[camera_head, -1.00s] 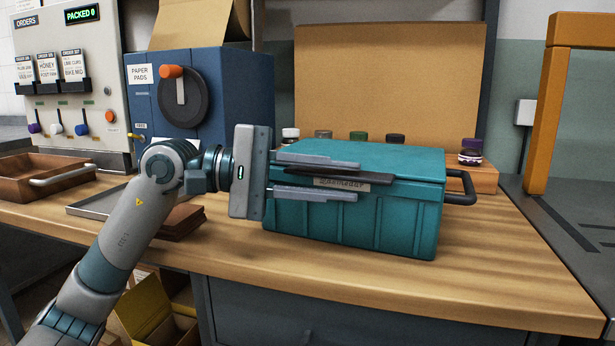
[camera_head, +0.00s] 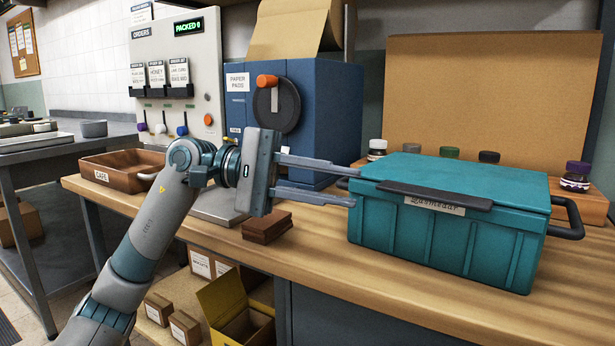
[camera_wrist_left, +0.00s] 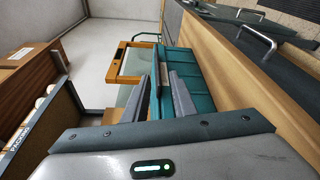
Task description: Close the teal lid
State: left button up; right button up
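The teal lid (camera_head: 465,178) lies flat on top of the teal box (camera_head: 440,240), with no gap visible along the front. A dark handle strip (camera_head: 434,196) runs along its front edge, just above a pale name label. My left gripper (camera_head: 355,187) is at the left of the box, its two fingers spread apart with nothing between them. The fingertips are close to the box's left end; I cannot tell if they touch it. In the left wrist view the teal box (camera_wrist_left: 200,82) shows beyond the open fingers. My right gripper is not in view.
Several jars (camera_head: 578,176) stand behind the box before a brown board (camera_head: 490,95). A blue paper-pad cabinet (camera_head: 322,110) stands at the back left. A brown block (camera_head: 267,227) and a wooden tray (camera_head: 120,172) lie left. The wooden counter (camera_head: 400,290) is clear in front.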

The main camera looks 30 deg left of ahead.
pick_arm(q)
jog(key=shift+v, duration=2.1)
jog(key=shift+s, duration=0.1)
